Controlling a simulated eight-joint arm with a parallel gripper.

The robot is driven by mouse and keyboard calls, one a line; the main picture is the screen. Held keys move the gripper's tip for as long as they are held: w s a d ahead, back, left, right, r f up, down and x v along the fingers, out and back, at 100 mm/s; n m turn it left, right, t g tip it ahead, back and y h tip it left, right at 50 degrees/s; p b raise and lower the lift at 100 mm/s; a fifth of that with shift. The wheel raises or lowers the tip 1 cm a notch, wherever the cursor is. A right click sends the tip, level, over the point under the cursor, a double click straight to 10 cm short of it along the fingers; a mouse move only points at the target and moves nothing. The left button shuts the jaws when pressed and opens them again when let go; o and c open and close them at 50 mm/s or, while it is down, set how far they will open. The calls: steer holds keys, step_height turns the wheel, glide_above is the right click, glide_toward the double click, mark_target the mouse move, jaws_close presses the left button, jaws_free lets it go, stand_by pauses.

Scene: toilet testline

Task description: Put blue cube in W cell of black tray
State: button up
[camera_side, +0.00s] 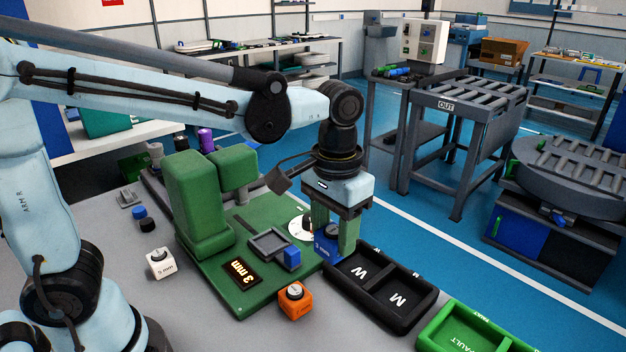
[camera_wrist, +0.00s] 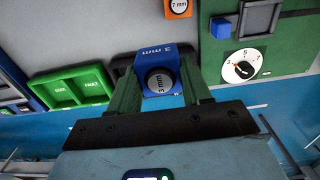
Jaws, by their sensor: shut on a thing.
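My gripper (camera_side: 333,246) is shut on the blue cube (camera_side: 325,243), which carries a "3 mm" label and a round dial. In the wrist view the blue cube (camera_wrist: 172,61) sits between the two green fingers of my gripper (camera_wrist: 160,80). The black tray (camera_side: 384,327) lies at the table's far edge, with a W cell (camera_side: 350,266) and an M cell (camera_side: 392,294), both empty. The cube is near the W end of the tray; its exact height above it is unclear. In the wrist view the black tray (camera_wrist: 122,60) is mostly hidden behind the cube and fingers.
A green tray (camera_side: 470,330) with a FAULT label lies right of the black tray. A green testing fixture (camera_side: 225,265) with a "3 mm" display stands left of it. An orange cube (camera_side: 294,301) and a white cube (camera_side: 161,263) stand on the table.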

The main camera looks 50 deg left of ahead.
steer(key=w+d+f, duration=0.2)
steer(key=d, duration=0.5)
steer(key=w+a+f, duration=0.4)
steer(key=w+a, duration=0.1)
steer(key=w+a+f, duration=0.2)
steer(key=a, duration=0.1)
steer(key=shift+w+a+f, duration=0.25)
steer(key=shift+w, duration=0.05)
steer(key=shift+f, duration=2)
steer(key=shift+f, duration=0.15)
steer(key=o, duration=0.9)
steer(key=shift+o, duration=0.2)
